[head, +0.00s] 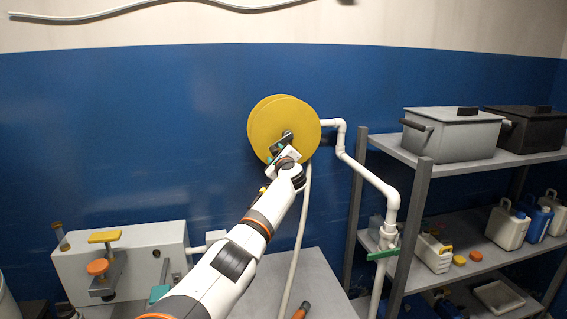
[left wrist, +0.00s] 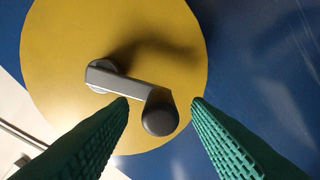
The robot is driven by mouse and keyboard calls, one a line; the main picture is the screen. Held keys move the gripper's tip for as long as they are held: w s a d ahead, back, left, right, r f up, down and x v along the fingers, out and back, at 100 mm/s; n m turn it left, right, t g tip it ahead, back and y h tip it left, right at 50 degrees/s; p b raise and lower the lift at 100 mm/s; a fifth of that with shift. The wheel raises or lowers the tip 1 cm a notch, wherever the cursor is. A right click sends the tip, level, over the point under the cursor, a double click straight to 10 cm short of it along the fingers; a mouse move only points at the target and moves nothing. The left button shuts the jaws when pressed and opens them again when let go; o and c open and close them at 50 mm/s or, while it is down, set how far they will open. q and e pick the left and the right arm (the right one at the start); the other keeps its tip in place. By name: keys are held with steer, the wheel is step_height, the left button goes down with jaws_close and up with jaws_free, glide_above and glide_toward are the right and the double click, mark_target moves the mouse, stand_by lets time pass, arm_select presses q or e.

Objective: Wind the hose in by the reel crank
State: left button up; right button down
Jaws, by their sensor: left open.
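The yellow hose reel (head: 270,118) is mounted on the blue wall; its disc also fills much of the left wrist view (left wrist: 75,40). The grey crank (left wrist: 125,85) runs from the hub to a dark round knob (left wrist: 160,113). My left gripper (head: 280,146) is in front of the reel and hides part of the crank in the head view. In the left wrist view its green fingers (left wrist: 160,103) are open, one on each side of the knob, with gaps visible. A pale hose (head: 302,225) hangs down from the reel. My right gripper is not in view.
A white pipe (head: 365,170) with a green-handled valve (head: 382,254) runs down right of the reel. A metal shelf (head: 465,160) with boxes and jugs stands at the right. A white unit (head: 120,262) with orange and yellow knobs stands at lower left, beside a grey table (head: 318,285).

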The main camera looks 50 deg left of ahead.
arm_select(q)
steer(key=b+v, duration=0.2)
steer(key=v, duration=0.7)
steer(key=shift+b, duration=0.4)
steer(key=shift+f, duration=0.1)
